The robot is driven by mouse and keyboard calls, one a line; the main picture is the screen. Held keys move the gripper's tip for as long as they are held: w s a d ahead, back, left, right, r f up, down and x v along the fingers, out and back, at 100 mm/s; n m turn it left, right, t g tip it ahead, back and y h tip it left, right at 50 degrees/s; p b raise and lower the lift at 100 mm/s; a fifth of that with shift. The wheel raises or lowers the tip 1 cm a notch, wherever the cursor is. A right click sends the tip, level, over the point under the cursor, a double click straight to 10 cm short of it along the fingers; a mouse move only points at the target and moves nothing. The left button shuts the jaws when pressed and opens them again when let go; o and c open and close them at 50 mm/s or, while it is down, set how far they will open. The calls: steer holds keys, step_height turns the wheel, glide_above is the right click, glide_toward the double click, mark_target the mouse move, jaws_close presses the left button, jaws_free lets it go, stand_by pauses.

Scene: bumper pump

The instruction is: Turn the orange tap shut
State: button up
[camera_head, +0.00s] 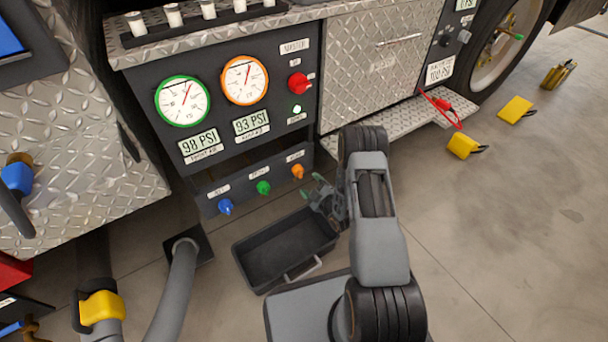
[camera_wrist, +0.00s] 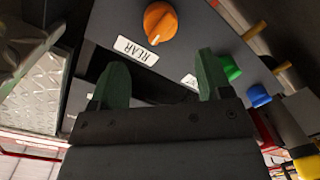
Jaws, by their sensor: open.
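The orange tap (camera_head: 298,171) is a small knob at the right end of the lower dark panel, beside a green tap (camera_head: 263,187) and a blue tap (camera_head: 225,206). In the wrist view the orange tap (camera_wrist: 160,22) is a round knob with a pale pointer line, above a white label reading REAR (camera_wrist: 136,50). My gripper (camera_head: 314,187) is just below and right of the orange tap in the head view, apart from it. In the wrist view its two green fingers (camera_wrist: 158,82) are spread and empty, with the tap beyond them.
The upper panel has a green-rimmed gauge (camera_head: 183,101), an orange-rimmed gauge (camera_head: 244,80) and a red knob (camera_head: 298,83). A black open bin (camera_head: 285,250) stands on the floor below the taps. Yellow blocks (camera_head: 465,146) lie to the right. A grey hose (camera_head: 172,290) runs at left.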

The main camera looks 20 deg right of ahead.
steer(key=shift+p+v, duration=0.55)
steer(key=shift+v, duration=2.3)
steer(key=shift+r, duration=0.1)
